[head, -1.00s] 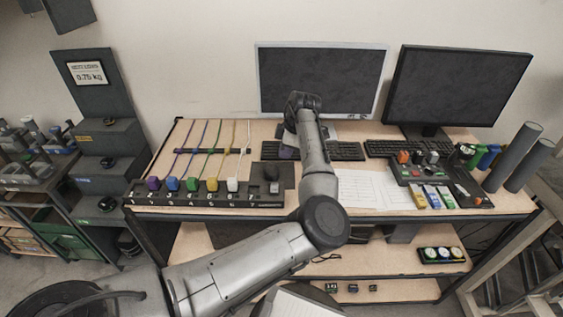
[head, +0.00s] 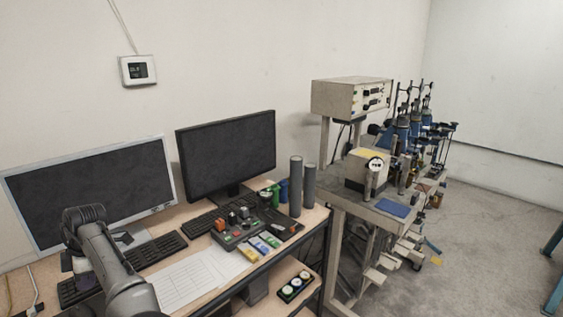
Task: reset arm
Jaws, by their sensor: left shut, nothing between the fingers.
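My left arm comes in from the lower left over the desk. Its gripper (head: 83,274) points down near the grey-framed monitor (head: 92,195) and the keyboard, partly hidden behind my own wrist. It looks shut, and I see nothing held in it. My right gripper is not in view.
A black monitor (head: 228,152) stands behind a control box (head: 243,229) with coloured switches. Two grey cylinders (head: 296,187) stand at the desk's right end. Paper sheets (head: 190,283) lie in front. A lever frame with blue parts (head: 403,131) stands right; open floor (head: 490,240) lies beyond.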

